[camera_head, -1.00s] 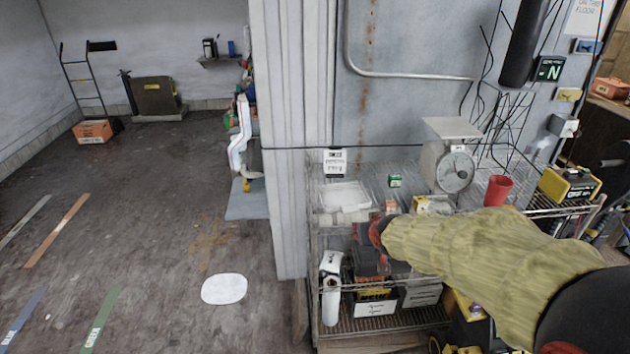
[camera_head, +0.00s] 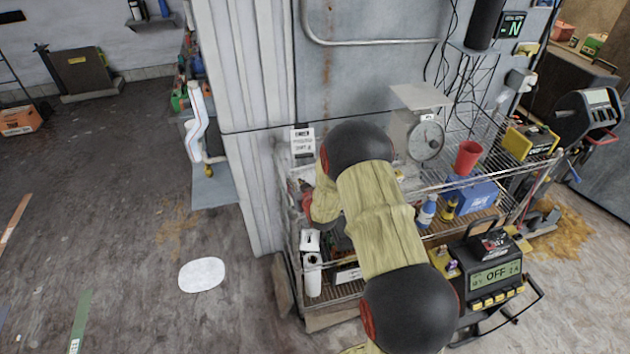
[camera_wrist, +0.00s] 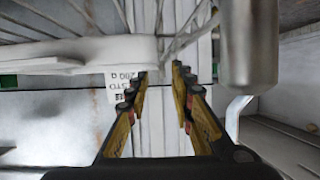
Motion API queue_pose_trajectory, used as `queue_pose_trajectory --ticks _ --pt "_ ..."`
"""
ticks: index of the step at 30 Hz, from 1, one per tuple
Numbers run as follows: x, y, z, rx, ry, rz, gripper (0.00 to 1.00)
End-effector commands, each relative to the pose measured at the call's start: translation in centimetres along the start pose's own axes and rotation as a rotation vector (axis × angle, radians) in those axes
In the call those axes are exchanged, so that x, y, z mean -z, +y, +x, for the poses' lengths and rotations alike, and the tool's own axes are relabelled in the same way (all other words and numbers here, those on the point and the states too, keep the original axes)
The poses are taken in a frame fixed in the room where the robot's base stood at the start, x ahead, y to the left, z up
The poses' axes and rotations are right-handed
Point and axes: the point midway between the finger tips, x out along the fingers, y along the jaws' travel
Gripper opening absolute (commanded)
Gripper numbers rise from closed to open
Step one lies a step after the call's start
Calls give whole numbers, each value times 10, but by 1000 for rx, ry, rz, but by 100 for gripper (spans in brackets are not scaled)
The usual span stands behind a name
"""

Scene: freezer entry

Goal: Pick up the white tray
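The white tray lies on the wire rack's upper shelf, but my arm hides most or all of it in the head view. In the wrist view a white, rounded rim (camera_wrist: 80,52), which looks like the tray, enters from the left. My gripper (camera_wrist: 160,75) shows in the wrist view with its two fingers apart and nothing clearly between them. The fingertips are close to the right end of the white rim. I cannot tell whether they touch it. In the head view my gripper is hidden behind my arm.
The wire rack (camera_head: 480,165) carries a scale (camera_head: 425,137) and a red cup (camera_head: 467,157) to the right of my arm. A wall (camera_head: 370,75) stands close behind. A grey cylinder (camera_wrist: 250,45) is right of my fingers. Open floor (camera_head: 120,220) lies left.

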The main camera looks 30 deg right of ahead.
Motion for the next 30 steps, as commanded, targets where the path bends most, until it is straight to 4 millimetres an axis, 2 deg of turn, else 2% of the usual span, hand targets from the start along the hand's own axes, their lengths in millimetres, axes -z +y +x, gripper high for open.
queue_pose_trajectory --ticks 12,22,30 --pt "1 2 48 0 0 0 24" --pt "2 1 52 0 -1 0 23" --pt "1 1 52 0 -1 0 8"
